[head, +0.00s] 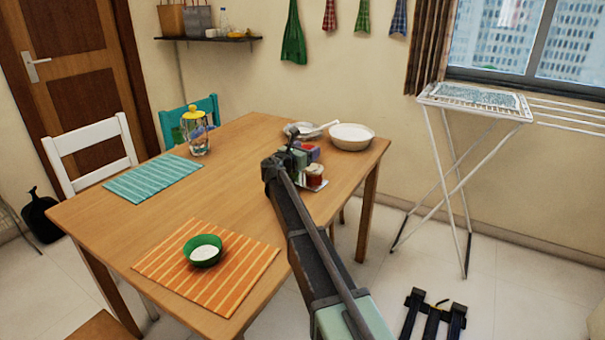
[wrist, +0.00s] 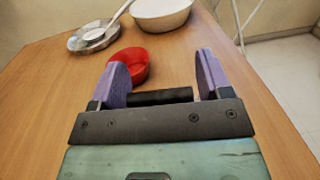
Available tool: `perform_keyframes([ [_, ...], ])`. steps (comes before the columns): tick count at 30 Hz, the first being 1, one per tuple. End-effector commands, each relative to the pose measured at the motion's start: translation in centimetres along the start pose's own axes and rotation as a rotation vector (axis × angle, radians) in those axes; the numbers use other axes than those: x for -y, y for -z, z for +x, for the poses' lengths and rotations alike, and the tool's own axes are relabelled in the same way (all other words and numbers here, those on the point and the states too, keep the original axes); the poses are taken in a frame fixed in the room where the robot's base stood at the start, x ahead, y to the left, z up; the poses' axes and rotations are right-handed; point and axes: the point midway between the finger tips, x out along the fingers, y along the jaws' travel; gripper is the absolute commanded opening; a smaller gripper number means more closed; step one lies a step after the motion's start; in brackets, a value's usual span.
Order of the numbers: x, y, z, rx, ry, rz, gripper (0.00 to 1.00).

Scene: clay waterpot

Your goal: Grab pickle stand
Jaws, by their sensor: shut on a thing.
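The pickle stand (head: 319,185) is near the right side of the wooden table, with small red and white-topped jars on it. My gripper (head: 298,160) is at the stand and partly hides it. In the wrist view, my gripper (wrist: 163,70) shows two purple fingers with a dark horizontal bar (wrist: 160,97) between them. I take this bar to be the stand's handle. A red round cup (wrist: 128,64) shows just beyond the left finger. I cannot tell whether the stand touches the table.
A white bowl (head: 351,136) and a metal plate (head: 297,129) with a spoon are behind the stand. A green bowl (head: 203,250) sits on the orange mat (head: 237,282). A glass jar (head: 195,135) stands near the teal mat (head: 152,179). The table's middle is clear.

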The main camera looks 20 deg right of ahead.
Motion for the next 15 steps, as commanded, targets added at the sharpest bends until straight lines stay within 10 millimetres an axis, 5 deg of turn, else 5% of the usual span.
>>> perform_keyframes([
  [4,0.0,-0.02,-0.01,0.001,0.0,0.0,0.07],
  [15,0.0,-0.86,-0.01,0.0,0.0,0.0,0.07],
])
